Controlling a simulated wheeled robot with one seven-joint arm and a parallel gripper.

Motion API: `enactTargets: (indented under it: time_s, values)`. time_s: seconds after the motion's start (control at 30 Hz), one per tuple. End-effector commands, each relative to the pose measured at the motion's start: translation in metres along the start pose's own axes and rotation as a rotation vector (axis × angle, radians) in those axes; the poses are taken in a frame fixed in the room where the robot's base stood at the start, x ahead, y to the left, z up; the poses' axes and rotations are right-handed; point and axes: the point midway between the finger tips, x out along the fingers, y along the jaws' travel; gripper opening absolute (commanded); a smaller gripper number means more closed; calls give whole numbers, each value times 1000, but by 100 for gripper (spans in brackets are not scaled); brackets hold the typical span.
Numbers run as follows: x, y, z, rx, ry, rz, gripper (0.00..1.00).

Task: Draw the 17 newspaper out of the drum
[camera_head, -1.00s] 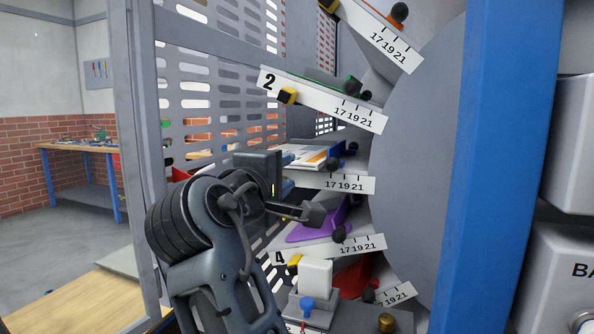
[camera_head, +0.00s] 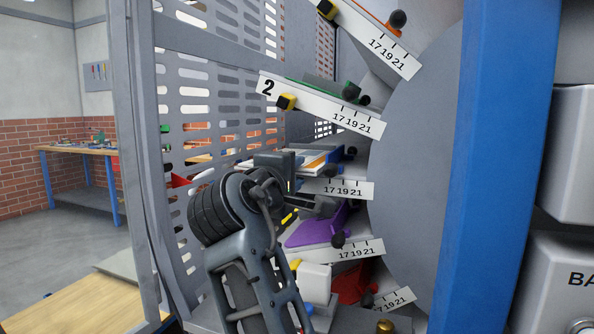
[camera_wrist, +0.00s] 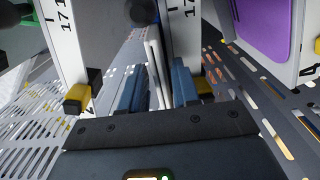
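I cannot tell which newspaper is the 17 one. My gripper (camera_head: 290,188) is at the outer left end of this shelf, partly hidden by my arm in the head view. In the wrist view my two blue fingers (camera_wrist: 156,88) stand apart on either side of a thin white newspaper edge (camera_wrist: 153,62). Gaps show beside the edge, and no firm grip is visible.
A shelf marked 2 (camera_head: 275,85) with a yellow clip is above; a shelf with a purple item (camera_head: 315,230) is below. Perforated grey panels (camera_head: 200,80) stand behind and left. A blue post (camera_head: 505,170) is at the right.

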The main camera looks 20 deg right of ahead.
Motion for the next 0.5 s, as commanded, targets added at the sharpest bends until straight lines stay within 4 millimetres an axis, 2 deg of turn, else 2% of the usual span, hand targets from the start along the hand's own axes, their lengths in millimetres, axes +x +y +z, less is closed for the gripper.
enactTargets:
  time_s: [0.5]
  values:
    - [0, 0, 0, 0, 0, 0, 6]
